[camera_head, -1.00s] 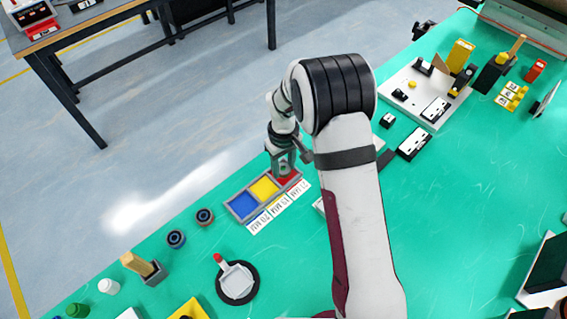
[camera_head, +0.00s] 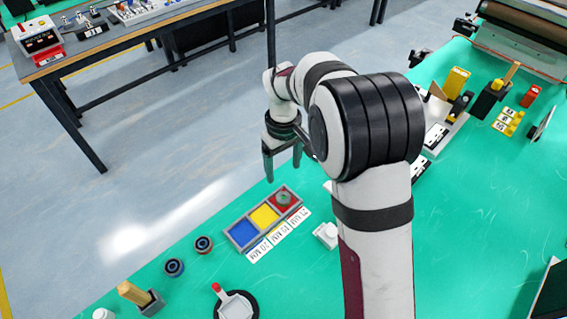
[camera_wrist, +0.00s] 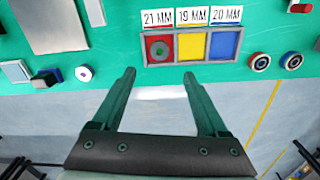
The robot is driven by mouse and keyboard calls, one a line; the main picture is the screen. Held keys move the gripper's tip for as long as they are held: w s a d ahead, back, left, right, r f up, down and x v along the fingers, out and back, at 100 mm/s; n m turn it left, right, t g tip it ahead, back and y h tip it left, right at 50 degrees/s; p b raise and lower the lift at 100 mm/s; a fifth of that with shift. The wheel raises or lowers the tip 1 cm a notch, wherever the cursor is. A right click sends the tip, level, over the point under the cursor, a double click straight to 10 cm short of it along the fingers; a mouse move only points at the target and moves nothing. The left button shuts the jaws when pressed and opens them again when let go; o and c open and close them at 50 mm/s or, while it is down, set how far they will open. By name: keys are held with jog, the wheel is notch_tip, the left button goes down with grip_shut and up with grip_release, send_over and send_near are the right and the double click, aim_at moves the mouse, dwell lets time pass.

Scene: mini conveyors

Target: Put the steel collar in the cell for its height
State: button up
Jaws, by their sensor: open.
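The grey steel collar (camera_head: 283,198) lies in the red cell of a three-cell tray (camera_head: 231,234). The wrist view shows the collar (camera_wrist: 159,50) flat inside the red cell, its hole facing up. The red cell's card (camera_wrist: 157,17) reads 21 MM. The yellow cell (camera_wrist: 191,47) has a 19 MM card, and the blue cell (camera_wrist: 224,45) has a 20 MM card; both are empty. My gripper (camera_head: 282,163) is above and beyond the tray in the head view. In the wrist view my gripper (camera_wrist: 159,75) has its fingers wide apart with nothing between them.
Two dark rings (camera_head: 203,244) (camera_head: 174,267) stand to the left of the tray in the head view. A white block with a round part (camera_head: 327,235) stands to its right. A black round pad (camera_head: 253,303) lies nearer. The mat's edge runs just beyond the tray.

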jog(key=s+d+r+m, duration=0.3)
jog(key=s+r, duration=0.2)
jog(key=s, duration=0.2)
jog(key=s+d+r+m, duration=0.3)
jog(key=s+r, duration=0.2)
jog(key=s, duration=0.2)
jog(key=s+d+f+m+y, duration=0.1)
jog(key=s+m, duration=0.5)
jog(key=s, duration=0.9)
jog(key=shift+d+f+m+y, duration=0.25)
jog(key=shift+d+m+y, duration=0.15)
jog(key=shift+d, duration=0.2)
